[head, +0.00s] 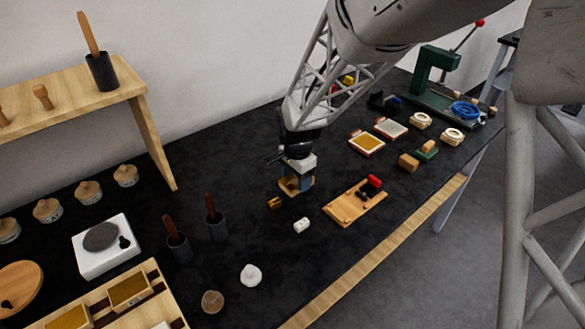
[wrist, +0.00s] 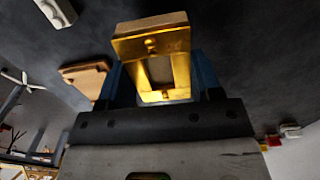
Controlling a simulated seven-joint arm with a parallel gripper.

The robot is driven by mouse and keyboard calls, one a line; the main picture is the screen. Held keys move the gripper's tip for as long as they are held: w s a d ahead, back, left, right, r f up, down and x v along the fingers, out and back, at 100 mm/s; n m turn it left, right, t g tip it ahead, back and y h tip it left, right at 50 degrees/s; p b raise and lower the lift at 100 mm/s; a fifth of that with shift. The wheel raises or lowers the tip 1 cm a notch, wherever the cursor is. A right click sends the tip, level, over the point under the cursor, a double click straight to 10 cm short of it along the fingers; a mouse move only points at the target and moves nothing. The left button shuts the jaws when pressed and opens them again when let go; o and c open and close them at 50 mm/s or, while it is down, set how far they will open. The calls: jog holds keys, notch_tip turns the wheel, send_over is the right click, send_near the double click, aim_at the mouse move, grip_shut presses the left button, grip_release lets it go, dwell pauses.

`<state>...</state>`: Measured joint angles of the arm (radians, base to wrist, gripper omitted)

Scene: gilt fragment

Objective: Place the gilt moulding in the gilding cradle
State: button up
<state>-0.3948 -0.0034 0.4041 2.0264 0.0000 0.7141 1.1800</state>
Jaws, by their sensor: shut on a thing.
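My gripper (head: 297,184) is in the head view over the middle of the dark worktop, pointing down. In the wrist view its two blue fingers (wrist: 164,82) are shut on the gilt moulding (wrist: 152,42), a gold, frame-like piece with a pale wooden face. The held moulding also shows low in the head view (head: 288,187); whether it clears the worktop I cannot tell. A wooden board with a red-and-black clamp (head: 345,209), possibly the gilding cradle, lies to the right of my gripper, apart from the moulding.
A small gilt piece (head: 274,203) and a white block (head: 302,225) lie close by. Dark pots with handled tools (head: 217,225) stand to the left. Framed pads (head: 367,143) and a green press (head: 432,75) are farther right. A wooden strip edges the worktop's front.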

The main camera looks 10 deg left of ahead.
jog(key=shift+s+d+r, duration=0.1)
jog(key=shift+s+d, duration=0.3)
jog(key=shift+s, duration=0.55)
jog(key=shift+s+d+r, duration=0.1)
jog(key=shift+s+d, duration=0.25)
jog(key=shift+s, duration=0.55)
jog(key=shift+s+d+r, duration=0.1)
jog(key=shift+s+d, duration=0.3)
jog(key=shift+s, duration=0.55)
jog(key=shift+s+d+r, duration=0.1)
jog(key=shift+s+d, duration=0.25)
jog(key=shift+d, duration=0.15)
jog(key=s+d, duration=0.8)
jog(key=d, duration=0.1)
jog(key=s+d+r, duration=0.1)
jog(key=s+d, duration=0.3)
jog(key=shift+d+r, duration=0.1)
jog(key=shift+d, duration=0.1)
jog(key=shift+s+d, duration=0.35)
jog(key=shift+s, duration=0.1)
jog(key=shift+w, duration=0.1)
send_over(348, 206)
jog(key=shift+f, duration=0.8)
